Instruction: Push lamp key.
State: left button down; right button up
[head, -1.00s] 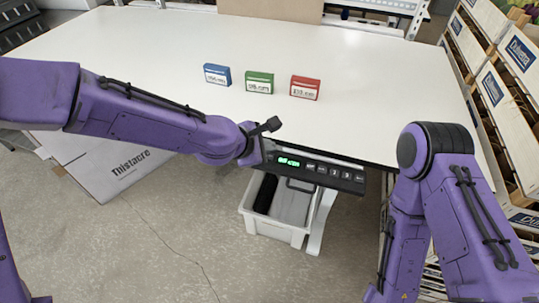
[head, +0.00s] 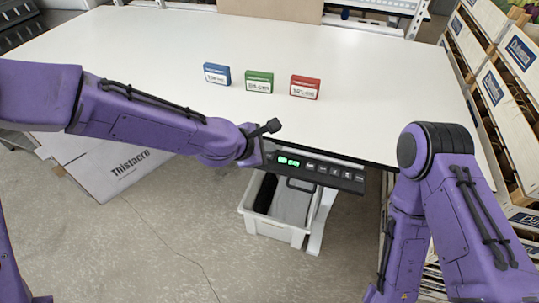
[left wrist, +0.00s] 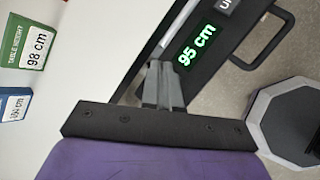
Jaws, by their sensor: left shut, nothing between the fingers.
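The control panel (head: 267,166) is a dark strip under the table's front edge. Its green display (head: 289,161) also shows in the left wrist view (left wrist: 196,47), reading 95 cm. A row of several small keys (head: 334,171) runs to the right of the display; their labels are too small to read in the head view. A key marked with a U (left wrist: 225,5) is cut off in the left wrist view. My left gripper (head: 262,158) is shut and empty at the panel's left end. Its fingertips (left wrist: 163,78) appear just short of the display; contact is unclear. My right gripper is out of view.
The white table (head: 150,45) holds a blue card block (head: 217,74), a green one (head: 260,82) and a red one (head: 305,88). A white bin (head: 272,230) stands below the panel. A cardboard box (head: 105,170) lies at left; crates (head: 500,75) stand at right.

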pick_arm(q)
jog(key=shift+f, duration=0.5)
dwell(0.5)
jog(key=shift+r+p, duration=0.85)
notch_tip(320, 180, up, 6)
jog(key=p, duration=0.6)
